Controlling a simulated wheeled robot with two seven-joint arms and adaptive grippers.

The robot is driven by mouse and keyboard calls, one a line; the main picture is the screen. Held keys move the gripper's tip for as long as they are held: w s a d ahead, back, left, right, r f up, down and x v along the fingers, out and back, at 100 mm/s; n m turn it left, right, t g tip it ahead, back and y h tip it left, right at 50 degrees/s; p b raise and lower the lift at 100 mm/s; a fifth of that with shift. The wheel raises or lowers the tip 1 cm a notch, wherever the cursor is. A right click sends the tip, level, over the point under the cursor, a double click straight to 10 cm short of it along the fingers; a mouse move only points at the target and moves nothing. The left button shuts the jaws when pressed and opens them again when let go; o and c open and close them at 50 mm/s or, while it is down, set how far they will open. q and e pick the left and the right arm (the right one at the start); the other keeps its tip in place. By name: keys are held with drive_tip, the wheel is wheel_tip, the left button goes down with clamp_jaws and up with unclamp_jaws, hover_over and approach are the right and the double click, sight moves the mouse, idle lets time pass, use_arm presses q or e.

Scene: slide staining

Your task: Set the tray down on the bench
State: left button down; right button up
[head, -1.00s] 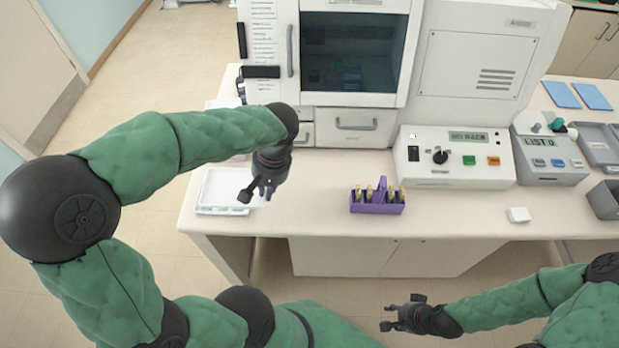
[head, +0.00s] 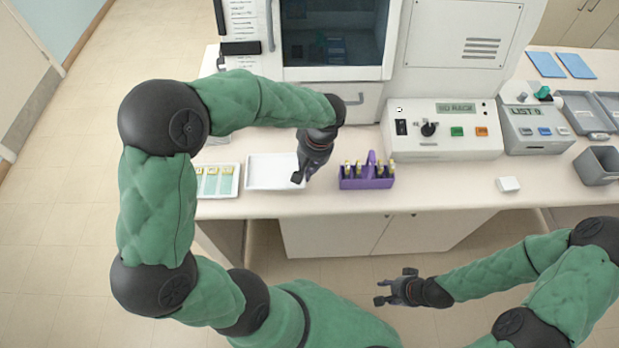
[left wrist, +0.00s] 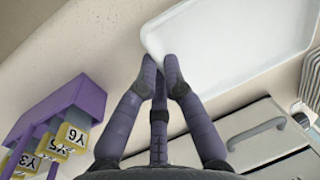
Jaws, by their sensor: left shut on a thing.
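The white tray (head: 262,184) is a shallow rectangle over the front left of the bench (head: 430,186), level or nearly so. I cannot tell whether its underside touches the bench. My left gripper (head: 303,175) is at its right edge, shut on the rim. In the left wrist view the fingertips (left wrist: 164,70) meet at the edge of the tray (left wrist: 225,40), which looks empty. My right gripper (head: 394,289) is open and empty, low in front of the bench.
A purple rack (head: 367,183) with yellow-labelled items stands close right of my left gripper; it also shows in the left wrist view (left wrist: 60,100). A slide holder (head: 216,192) lies left of the tray. A control box (head: 440,145) and white cabinet stand behind.

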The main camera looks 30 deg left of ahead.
sight(307, 184)
use_arm(q)
drive_tip(key=shift+w+d+f+b, duration=0.15)
drive_tip(key=shift+w+f+b, duration=0.1)
drive_tip(key=shift+f, duration=0.75)
drive_tip(key=shift+w+d+f+b, duration=0.1)
drive_tip(key=shift+f+b, duration=0.1)
drive_tip(key=shift+f, duration=0.75)
drive_tip(key=shift+f, duration=0.2)
drive_tip(key=c, duration=1.4)
unclamp_jaws()
drive_tip(key=shift+o, duration=0.2)
drive_tip(key=shift+r, duration=0.15)
drive_tip(key=shift+r, duration=0.25)
drive_tip(key=p+v, duration=0.2)
drive_tip(key=v, duration=0.9)
drive_tip(key=shift+r, duration=0.3)
